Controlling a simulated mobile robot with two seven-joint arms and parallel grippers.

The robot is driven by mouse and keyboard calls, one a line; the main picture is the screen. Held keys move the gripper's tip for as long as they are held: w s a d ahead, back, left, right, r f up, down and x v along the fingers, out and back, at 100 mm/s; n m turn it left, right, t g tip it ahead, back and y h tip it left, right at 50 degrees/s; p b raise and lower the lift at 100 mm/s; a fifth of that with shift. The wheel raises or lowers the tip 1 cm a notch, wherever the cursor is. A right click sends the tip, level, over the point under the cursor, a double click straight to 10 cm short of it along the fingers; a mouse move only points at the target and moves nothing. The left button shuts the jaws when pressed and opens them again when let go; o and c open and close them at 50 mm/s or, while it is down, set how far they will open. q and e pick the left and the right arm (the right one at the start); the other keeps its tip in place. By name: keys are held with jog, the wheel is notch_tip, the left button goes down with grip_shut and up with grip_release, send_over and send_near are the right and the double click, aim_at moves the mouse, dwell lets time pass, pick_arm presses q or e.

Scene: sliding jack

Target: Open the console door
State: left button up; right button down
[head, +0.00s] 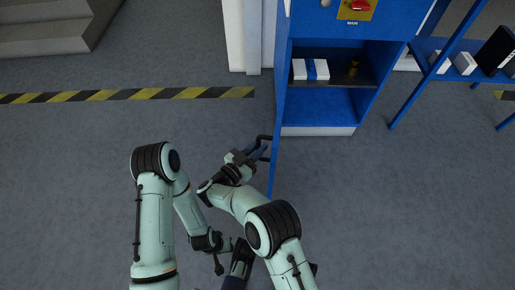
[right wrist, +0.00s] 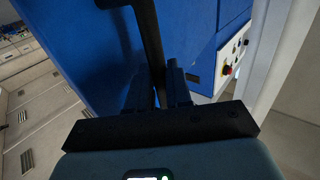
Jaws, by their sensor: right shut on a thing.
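The blue console (head: 345,32) stands at the top right of the head view, its lower compartment exposed. Its blue door (head: 279,110) stands open, seen nearly edge-on at the left side of the compartment and reaching toward me. My right gripper (head: 262,150) is at the door's left face, shut on the dark door handle (head: 264,138). In the right wrist view the black handle bar (right wrist: 149,40) runs between the two fingers, with the door panel (right wrist: 75,50) behind. My left arm hangs at the lower left, away from the door; its gripper's fingers are not clear.
White boxes with a blue band (head: 311,69) and a small brass-coloured thing (head: 353,68) sit on the compartment's shelf. A blue rack (head: 432,85) stands at right. A yellow-black floor stripe (head: 130,95) crosses the left. The floor around the door is clear.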

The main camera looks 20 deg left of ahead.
pick_arm(q)
jog(key=shift+s+a, duration=0.2)
jog(key=shift+a, duration=0.25)
pick_arm(e)
jog(key=shift+w+a+r, duration=0.25)
jog(key=shift+w, duration=0.15)
jog(key=c, duration=1.3)
grip_release()
jog(key=shift+o, duration=0.7)
jog(key=shift+w+f, duration=0.1)
jog(key=shift+f, duration=0.1)
pick_arm(q)
jog(key=shift+w+f, duration=0.1)
jog(key=shift+w, duration=0.05)
pick_arm(e)
jog(key=shift+a, duration=0.1)
jog(key=shift+s, duration=0.2)
